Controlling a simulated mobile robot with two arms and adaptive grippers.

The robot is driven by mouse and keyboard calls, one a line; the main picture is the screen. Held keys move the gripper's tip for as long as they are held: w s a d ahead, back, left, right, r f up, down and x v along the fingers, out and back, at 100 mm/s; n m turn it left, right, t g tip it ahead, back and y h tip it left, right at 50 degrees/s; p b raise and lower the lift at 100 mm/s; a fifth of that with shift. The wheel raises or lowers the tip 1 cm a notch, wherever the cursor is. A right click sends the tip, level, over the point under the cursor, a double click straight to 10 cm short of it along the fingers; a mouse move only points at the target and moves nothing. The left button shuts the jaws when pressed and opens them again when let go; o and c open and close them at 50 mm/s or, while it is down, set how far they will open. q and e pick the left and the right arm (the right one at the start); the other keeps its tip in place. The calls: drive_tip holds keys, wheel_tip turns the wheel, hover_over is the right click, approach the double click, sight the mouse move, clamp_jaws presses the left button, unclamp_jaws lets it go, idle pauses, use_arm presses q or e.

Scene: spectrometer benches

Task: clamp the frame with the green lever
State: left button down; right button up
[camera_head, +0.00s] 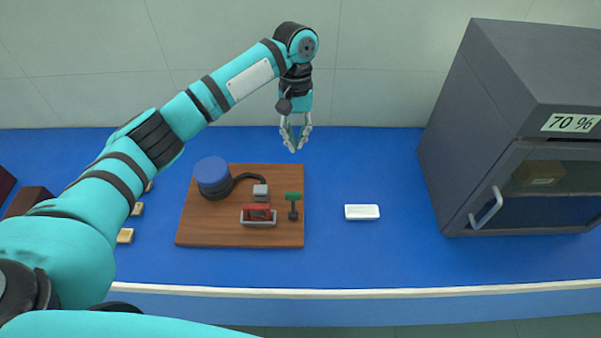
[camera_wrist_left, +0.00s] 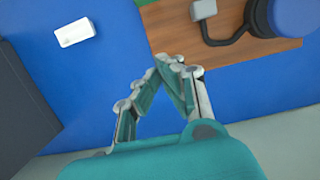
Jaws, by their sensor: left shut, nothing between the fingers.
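A wooden board (camera_head: 215,233) lies on the blue bench. On its front right part sits a red frame (camera_head: 258,212) in a grey holder. The green lever (camera_head: 293,196) stands just right of the frame, with a dark base below its green top. My left gripper (camera_head: 293,150) is shut and empty, pointing down behind the board's back right corner, apart from the lever. My right gripper is not in view.
A blue round device (camera_head: 213,176) with a black cable leading to a grey block (camera_head: 260,192) sits on the board. A white block (camera_head: 362,212) lies to the right. A dark cabinet (camera_head: 480,110) marked 70 % stands at the right. Small yellowish blocks (camera_head: 125,236) lie left of the board.

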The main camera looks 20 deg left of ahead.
sight(293, 205)
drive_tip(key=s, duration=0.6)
use_arm(q)
drive_tip(key=f, duration=0.3)
drive_tip(key=s+f+p, duration=0.1)
drive_tip(key=f, duration=0.2)
drive_tip(key=s+f+p, duration=0.1)
drive_tip(key=f, duration=0.2)
drive_tip(key=shift+s+d+f, duration=0.2)
drive_tip(key=shift+s+d, duration=0.05)
drive_tip(key=s+r+p, duration=0.1)
drive_tip(key=s+p, duration=0.1)
drive_tip(key=shift+s+d+r, duration=0.35)
drive_tip(key=shift+d+r, duration=0.05)
drive_tip(key=shift+s+d+r+p, duration=0.1)
drive_tip(key=shift+s+r+p, duration=0.05)
drive_tip(key=shift+s+p, duration=0.25)
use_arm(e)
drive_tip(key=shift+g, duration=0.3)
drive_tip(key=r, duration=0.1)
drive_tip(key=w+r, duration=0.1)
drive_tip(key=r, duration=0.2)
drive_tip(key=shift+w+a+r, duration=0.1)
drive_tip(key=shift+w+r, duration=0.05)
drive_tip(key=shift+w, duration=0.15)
use_arm(q)
drive_tip(key=shift+w, duration=0.15)
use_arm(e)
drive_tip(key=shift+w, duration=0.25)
